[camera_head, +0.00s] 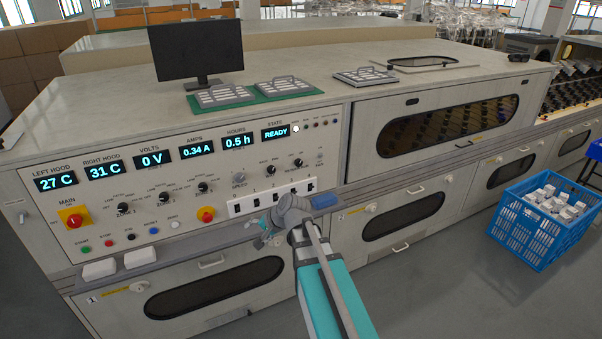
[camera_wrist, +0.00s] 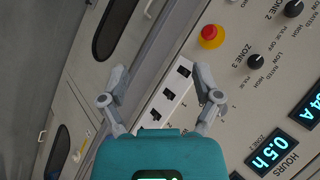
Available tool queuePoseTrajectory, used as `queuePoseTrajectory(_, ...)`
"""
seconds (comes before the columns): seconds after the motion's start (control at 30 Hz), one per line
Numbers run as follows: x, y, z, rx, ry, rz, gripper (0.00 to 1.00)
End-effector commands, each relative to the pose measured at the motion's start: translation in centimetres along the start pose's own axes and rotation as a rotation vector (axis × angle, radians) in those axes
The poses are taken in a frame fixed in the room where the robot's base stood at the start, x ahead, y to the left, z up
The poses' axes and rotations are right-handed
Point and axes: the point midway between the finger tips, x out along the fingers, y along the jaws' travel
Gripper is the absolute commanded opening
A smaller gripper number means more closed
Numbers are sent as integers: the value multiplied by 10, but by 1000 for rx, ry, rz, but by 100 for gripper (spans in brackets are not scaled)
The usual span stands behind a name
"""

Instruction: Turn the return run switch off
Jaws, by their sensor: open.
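A control panel (camera_head: 150,200) runs along the bench front, with displays, knobs, buttons and a white strip (camera_head: 246,206) of black rocker switches. I cannot read which control is labelled return run. My gripper (camera_head: 268,224) is open and empty, low in front of the panel near the left part of the strip. In the wrist view my gripper (camera_wrist: 160,78) has its fingers spread, and several rockers (camera_wrist: 169,94) of the strip show between them. Contact with the panel cannot be told. My arm and gripper hide a little of the panel's lower edge.
A red mushroom button (camera_head: 206,214) sits left of the strip; it also shows in the wrist view (camera_wrist: 211,37). A red main switch (camera_head: 74,219) is far left. A blue crate (camera_head: 545,225) stands on the floor at right.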

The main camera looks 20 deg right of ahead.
Motion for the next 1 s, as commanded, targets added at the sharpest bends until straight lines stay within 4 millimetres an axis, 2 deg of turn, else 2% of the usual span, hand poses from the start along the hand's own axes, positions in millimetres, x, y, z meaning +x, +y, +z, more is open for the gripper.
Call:
queuePoseTrajectory(0.03, 9, 3, -21, 84, 31, -68, 82)
queuePoseTrajectory(0.07, 10, 1, -32, 138, 49, -112, 82)
queuePoseTrajectory(0.27, 1, 0, -109, 507, 148, -411, 82)
queuePoseTrajectory(0.5, -32, 25, -204, 952, 222, -771, 82)
queuePoseTrajectory(0.6, -47, 41, -234, 1102, 234, -896, 82)
queuePoseTrajectory(0.7, -60, 54, -257, 1216, 240, -991, 82)
queuePoseTrajectory(0.8, -69, 64, -270, 1288, 240, -1053, 82)
queuePoseTrajectory(1.0, -76, 69, -278, 1335, 239, -1093, 82)
